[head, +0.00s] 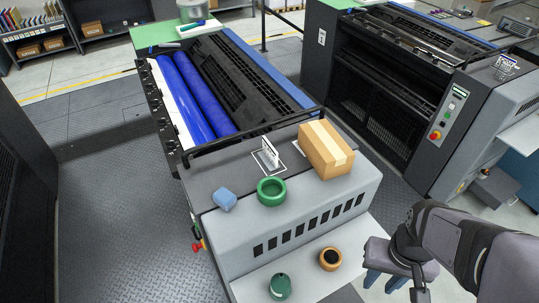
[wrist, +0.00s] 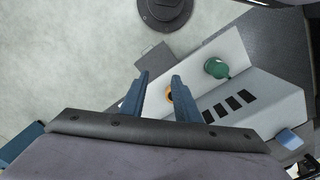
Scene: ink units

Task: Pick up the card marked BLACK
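A small white card (head: 269,154) stands upright on the dark top of the press unit, inside a thin white outline; its marking is too small to read. My gripper (head: 383,281) is at the lower right of the head view, well away from the card and off the unit's right side. In the wrist view my gripper (wrist: 160,77) has its two blue fingers apart with nothing held between them. The card is not visible in the wrist view.
A cardboard box (head: 326,148) stands right of the card. A green ring-shaped container (head: 271,191) and a blue block (head: 225,199) lie in front. Blue rollers (head: 187,95) lie behind.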

